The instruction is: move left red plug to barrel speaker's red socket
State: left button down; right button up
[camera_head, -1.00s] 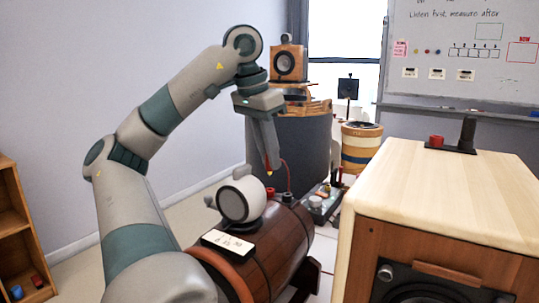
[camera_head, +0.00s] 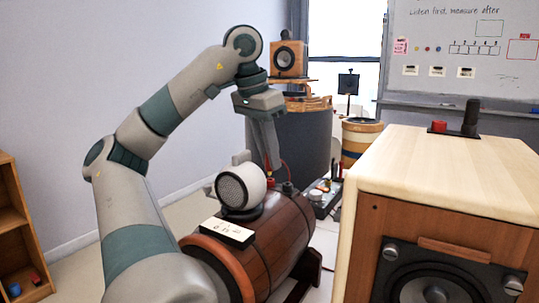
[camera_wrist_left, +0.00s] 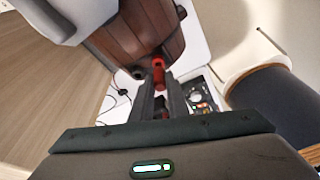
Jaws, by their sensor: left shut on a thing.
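My left gripper (camera_head: 268,166) points down over the far end of the brown barrel speaker (camera_head: 282,232), shut on the red plug. In the left wrist view the plug is mostly hidden between the fingers (camera_wrist_left: 162,92). The red socket (camera_wrist_left: 158,63) on the barrel (camera_wrist_left: 140,30) shows just beyond the fingertips, with a dark socket (camera_wrist_left: 138,73) beside it. In the head view the fingertips are close above the red socket; I cannot tell whether plug and socket touch. A red cable (camera_head: 286,170) hangs near the gripper. My right gripper is out of view.
A round white-grey tweeter (camera_head: 241,187) and a small label card (camera_head: 228,232) sit on the barrel. A large wooden speaker (camera_head: 450,165) stands at right. A device with knobs (camera_head: 322,198) lies beyond the barrel. A shelf (camera_head: 12,225) is at left.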

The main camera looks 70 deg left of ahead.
pick_arm(q)
jog(key=shift+f+b, duration=0.2)
jog(key=shift+b, duration=0.4)
dwell(1.7)
jog(key=shift+f+b, duration=0.85)
jog(key=shift+b, duration=0.1)
dwell(0.6)
jog(key=c, duration=1.6)
grip_release()
jog(key=shift+c, duration=0.2)
jog(key=shift+r, duration=0.2)
jog(key=shift+r+p, duration=3.3)
jog(key=shift+r, duration=0.3)
